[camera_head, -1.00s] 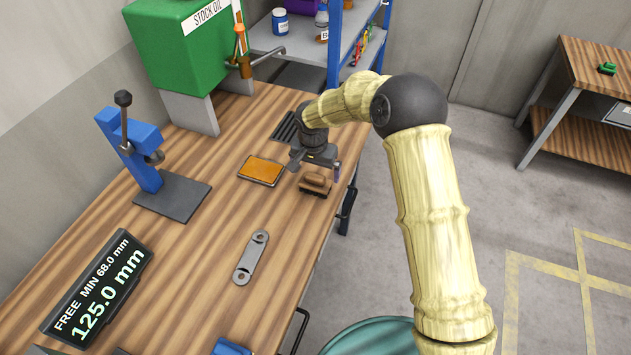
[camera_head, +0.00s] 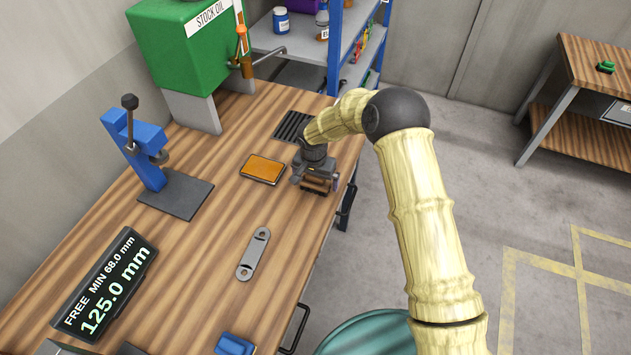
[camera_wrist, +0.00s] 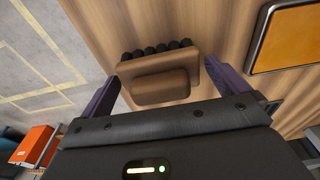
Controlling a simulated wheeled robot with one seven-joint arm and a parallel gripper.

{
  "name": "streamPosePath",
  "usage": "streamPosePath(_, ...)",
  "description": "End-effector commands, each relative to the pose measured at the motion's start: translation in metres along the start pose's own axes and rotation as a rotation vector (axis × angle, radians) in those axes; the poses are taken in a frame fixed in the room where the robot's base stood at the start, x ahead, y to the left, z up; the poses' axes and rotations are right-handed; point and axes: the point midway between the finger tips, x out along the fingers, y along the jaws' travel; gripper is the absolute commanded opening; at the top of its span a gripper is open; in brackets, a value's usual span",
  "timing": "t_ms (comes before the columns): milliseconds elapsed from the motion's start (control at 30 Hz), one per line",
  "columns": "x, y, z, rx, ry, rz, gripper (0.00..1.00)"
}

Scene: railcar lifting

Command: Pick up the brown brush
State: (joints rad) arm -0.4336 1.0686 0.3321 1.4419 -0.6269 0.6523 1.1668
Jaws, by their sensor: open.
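The brown brush (camera_wrist: 160,87) lies on the wooden bench, with a raised block-shaped grip and a row of dark bristle tufts along its far edge in the wrist view. In the head view the brush (camera_head: 316,184) is mostly hidden under my gripper (camera_head: 314,182), near the bench's right edge. In the wrist view my gripper (camera_wrist: 172,85) is open, with one purple finger on each side of the brush. I cannot tell whether the fingers touch it.
An orange pad in a dark tray (camera_head: 263,169) lies just left of the brush. A grey two-hole link (camera_head: 253,254) lies nearer on the bench. A blue press (camera_head: 145,155) and a green stock oil tank (camera_head: 185,60) stand left and behind. A slotted drain (camera_head: 292,126) lies beyond.

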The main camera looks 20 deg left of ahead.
Motion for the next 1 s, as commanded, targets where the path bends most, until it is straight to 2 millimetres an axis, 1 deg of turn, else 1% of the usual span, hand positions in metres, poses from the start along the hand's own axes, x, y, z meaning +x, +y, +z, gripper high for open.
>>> streamPosePath(333,0.0,-0.001,0.0,-0.001,0.0,0.0,1.0)
streamPosePath(367,0.0,-0.001,0.0,-0.001,0.0,0.0,0.96)
streamPosePath(400,0.0,0.0,0.0,-0.001,0.0,0.0,0.88)
streamPosePath(567,0.0,0.0,0.0,-0.001,0.0,0.0,0.57)
streamPosePath(833,-0.002,-0.001,0.0,0.0,0.001,0.0,0.56)
streamPosePath(1000,-0.013,-0.001,-0.002,0.0,0.003,-0.001,0.56)
